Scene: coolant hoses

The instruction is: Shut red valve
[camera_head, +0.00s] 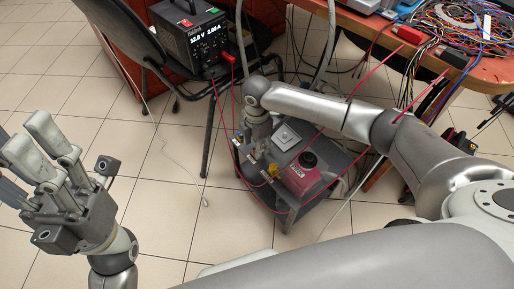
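A grey cart-like unit (322,148) stands low on the floor in the middle. It carries a pinkish-red container (304,171) with a dark cap and a small yellow part (273,171). I cannot pick out a red valve clearly; my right wrist covers part of the unit's left side. My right gripper (258,157) points down at that side, close to the yellow part. Its fingers are mostly hidden and too small to read. My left gripper (68,150) is raised at the far left, fingers spread and empty, well away from the unit.
A black power supply (195,38) sits on a dark chair (128,38) at the back left. Thin red cables loop around the unit and my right arm. A wooden table (492,73) with tangled wires (455,30) stands at upper right. Tiled floor (165,215) is open at left.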

